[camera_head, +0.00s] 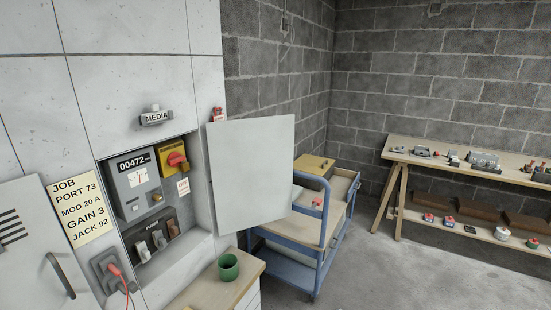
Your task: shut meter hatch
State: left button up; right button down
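The meter hatch (251,172) is a plain pale grey panel. It stands swung open to the right of a recess in the white wall (98,103), its flat face turned toward me. In the open recess are a grey meter (134,183) reading 00472, a yellow and red rotary switch (173,158), and a dark fuse block (150,236) below. The hinge side of the hatch is near the recess's right edge. Neither of my grippers shows in the head view.
A green cup (228,267) stands on a wooden-topped cabinet (207,289) below the recess. A blue trolley (290,266) stands just behind the hatch. A red plug with a cable (115,270) hangs at lower left. A wooden workbench (440,160) is farther right; the floor (400,275) between is clear.

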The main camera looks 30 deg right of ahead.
aim_at(251, 160)
jog(key=i+l, duration=0.15)
jog(key=l, duration=0.35)
jog(key=i+l+u, duration=0.1)
jog(key=l, duration=0.4)
jog(key=i+l, duration=0.15)
jog(key=l, duration=0.35)
jog(key=i+l+u, duration=0.1)
jog(key=l, duration=0.4)
jog(key=i+l, duration=0.15)
jog(key=l, duration=0.35)
jog(key=i+l+u, duration=0.1)
jog(key=l, duration=0.45)
